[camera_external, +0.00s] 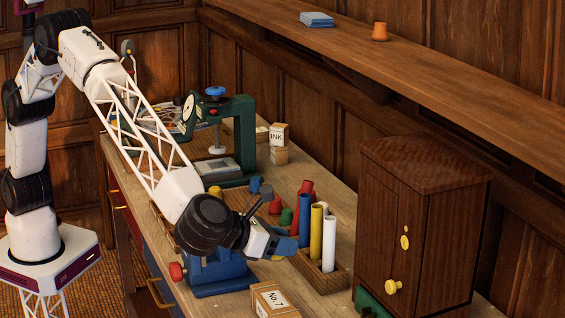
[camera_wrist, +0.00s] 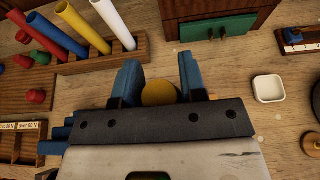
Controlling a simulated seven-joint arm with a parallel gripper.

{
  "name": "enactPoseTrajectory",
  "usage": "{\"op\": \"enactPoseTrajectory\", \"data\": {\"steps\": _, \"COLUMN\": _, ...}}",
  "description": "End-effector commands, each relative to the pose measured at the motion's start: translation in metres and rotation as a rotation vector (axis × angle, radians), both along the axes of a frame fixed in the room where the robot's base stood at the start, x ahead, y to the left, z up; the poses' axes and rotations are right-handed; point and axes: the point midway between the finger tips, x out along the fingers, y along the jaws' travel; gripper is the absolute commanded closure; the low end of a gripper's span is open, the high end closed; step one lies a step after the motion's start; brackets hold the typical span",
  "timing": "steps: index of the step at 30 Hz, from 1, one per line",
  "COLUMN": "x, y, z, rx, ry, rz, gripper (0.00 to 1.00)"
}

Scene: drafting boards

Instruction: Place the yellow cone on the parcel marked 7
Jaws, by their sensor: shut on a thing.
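My gripper (camera_external: 284,246) hangs over the near part of the bench, its blue fingers pointing right. In the wrist view, my gripper (camera_wrist: 160,78) is shut on the yellow cone (camera_wrist: 158,92), whose rounded yellow surface shows between the fingers. I cannot make out the held cone in the external view. The parcel marked 7 (camera_external: 272,302) is a small tan box with a white "No. 7" label, at the bench's front edge, below my gripper in the picture and apart from it. I cannot make out the parcel in the wrist view.
A wooden rack (camera_external: 333,278) holds upright blue, yellow and white tubes beside my fingers. A blue vise (camera_external: 222,274) stands left of the parcel. A dark cabinet (camera_external: 420,225) stands at right. Red and green pieces, a green press (camera_external: 238,130) and an INK box (camera_external: 278,135) sit farther back.

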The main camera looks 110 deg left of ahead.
Motion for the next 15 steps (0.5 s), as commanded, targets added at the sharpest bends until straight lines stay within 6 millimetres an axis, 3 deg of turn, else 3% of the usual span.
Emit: {"op": "enactPoseTrajectory", "data": {"steps": 15, "x": 0.0023, "y": -0.0048, "z": -0.0035, "rx": 0.0, "ry": 0.001, "rz": -0.004, "gripper": 0.85}}
